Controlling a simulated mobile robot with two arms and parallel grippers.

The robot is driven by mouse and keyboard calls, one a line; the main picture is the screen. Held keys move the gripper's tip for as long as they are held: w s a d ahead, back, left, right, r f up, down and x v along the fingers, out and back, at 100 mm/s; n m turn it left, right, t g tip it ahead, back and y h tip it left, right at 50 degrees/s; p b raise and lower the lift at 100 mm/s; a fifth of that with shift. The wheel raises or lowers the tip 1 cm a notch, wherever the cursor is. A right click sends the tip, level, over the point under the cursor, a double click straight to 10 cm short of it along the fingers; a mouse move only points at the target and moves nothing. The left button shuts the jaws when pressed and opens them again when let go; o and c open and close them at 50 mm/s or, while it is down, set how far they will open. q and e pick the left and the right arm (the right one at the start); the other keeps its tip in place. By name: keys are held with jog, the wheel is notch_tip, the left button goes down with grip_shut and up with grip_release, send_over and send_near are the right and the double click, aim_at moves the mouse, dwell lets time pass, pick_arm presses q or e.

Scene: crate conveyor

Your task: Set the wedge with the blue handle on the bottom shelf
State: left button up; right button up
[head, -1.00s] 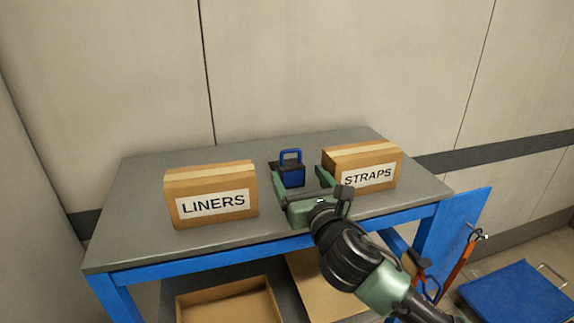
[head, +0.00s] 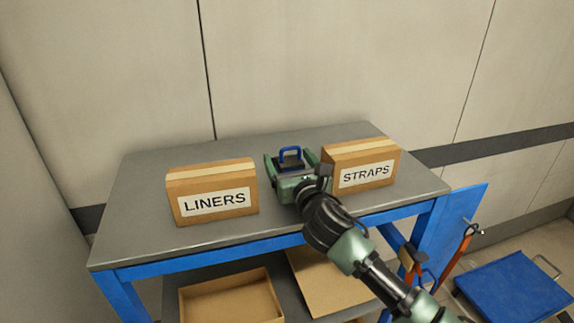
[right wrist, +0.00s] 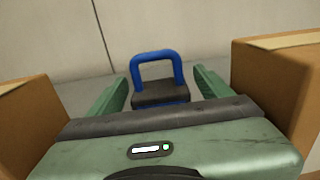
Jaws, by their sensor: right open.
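The wedge with the blue handle (head: 291,157) stands on the grey tabletop between two cardboard boxes; its body is dark and its blue loop handle points up. My right gripper (head: 291,164) is open, with one finger on each side of the wedge. In the right wrist view the wedge (right wrist: 158,92) sits between the two green fingers (right wrist: 160,90), with visible gaps beside the handle. The gripper's body hides the wedge's lower front. The bottom shelf (head: 283,275) shows partly under the tabletop. My left gripper is not in view.
The LINERS box (head: 212,178) stands left of the wedge and the STRAPS box (head: 360,151) close on its right. Below are an open cardboard tray (head: 232,308) and a flat cardboard piece (head: 325,275). A blue cart (head: 513,288) stands at the right.

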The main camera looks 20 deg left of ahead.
aim_at(289, 158)
grip_shut()
jog(key=shift+r, duration=0.2)
notch_tip(289, 158, up, 20)
jog(key=b, duration=0.2)
jog(key=shift+f+b, duration=0.15)
jog(key=shift+b, duration=0.15)
